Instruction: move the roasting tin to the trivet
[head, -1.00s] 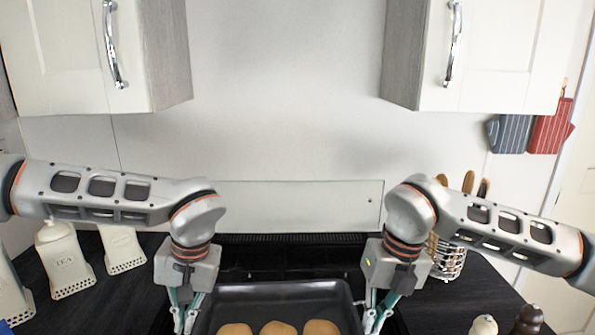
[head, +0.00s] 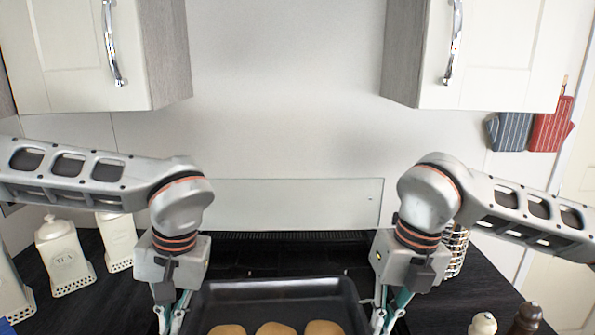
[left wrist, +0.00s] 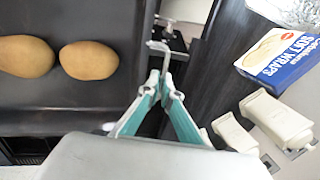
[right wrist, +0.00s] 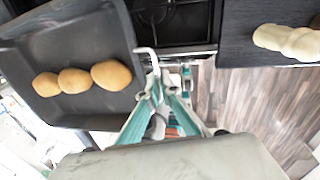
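The roasting tin (head: 275,290) is a dark rectangular pan with several round tan items, like potatoes, inside. It has a thin wire handle at each end. My left gripper (head: 172,318) is at its left end; in the left wrist view its fingertips (left wrist: 160,75) close together on that handle. My right gripper (head: 388,316) is at the right end; in the right wrist view its fingertips (right wrist: 157,78) meet at the other handle. In the right wrist view the tin (right wrist: 80,108) reaches out past the hob's front edge. I cannot make out the trivet in any view.
The black hob (head: 270,257) lies behind the tin. Cream canisters (head: 62,258) stand on the dark left counter, with a blue box (left wrist: 280,58) nearby. A wire utensil holder (head: 457,250) and two mills (head: 527,318) stand on the right counter. Wall cupboards hang above.

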